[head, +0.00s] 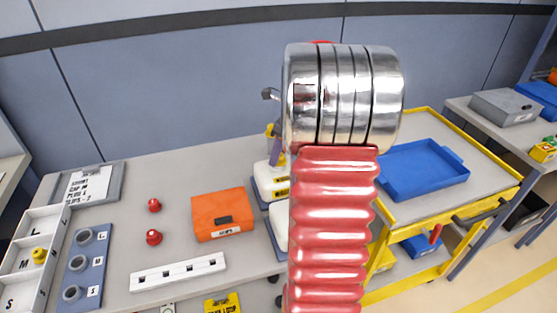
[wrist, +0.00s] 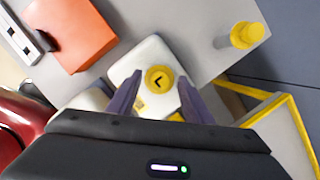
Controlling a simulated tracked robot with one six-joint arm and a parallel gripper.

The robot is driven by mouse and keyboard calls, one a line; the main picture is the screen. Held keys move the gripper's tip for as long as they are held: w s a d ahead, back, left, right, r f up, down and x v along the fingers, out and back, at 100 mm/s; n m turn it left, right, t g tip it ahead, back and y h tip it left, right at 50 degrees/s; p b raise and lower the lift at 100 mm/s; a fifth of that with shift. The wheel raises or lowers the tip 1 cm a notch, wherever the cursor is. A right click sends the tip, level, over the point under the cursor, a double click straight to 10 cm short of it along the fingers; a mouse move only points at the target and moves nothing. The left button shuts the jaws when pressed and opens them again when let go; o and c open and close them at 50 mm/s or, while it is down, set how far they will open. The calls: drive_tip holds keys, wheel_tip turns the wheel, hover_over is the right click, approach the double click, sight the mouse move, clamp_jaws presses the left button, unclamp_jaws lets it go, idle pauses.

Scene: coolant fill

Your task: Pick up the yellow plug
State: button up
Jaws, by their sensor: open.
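A small yellow plug (head: 39,255) sits in the middle, M-marked part of the white tray at the far left in the head view. In the wrist view, a round yellow cap (wrist: 159,79) with a black mark sits on a white container (wrist: 143,58). My gripper (wrist: 160,82) is open, with its two purple fingers on either side of that cap. The gap between fingers and cap is hard to judge. In the head view, the gripper (head: 276,150) is partly hidden behind my arm, and the cap cannot be made out there.
An orange box (head: 222,214), two red knobs (head: 154,237), a blue-grey block with holes (head: 85,262) and a white strip (head: 178,271) lie left on the bench. A yellow cylinder (wrist: 245,35) stands beyond the container. A blue tray (head: 425,172) rests on the yellow-edged cart at right.

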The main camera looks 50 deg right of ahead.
drive_tip(key=shift+c, duration=0.4)
drive_tip(key=c, duration=1.1)
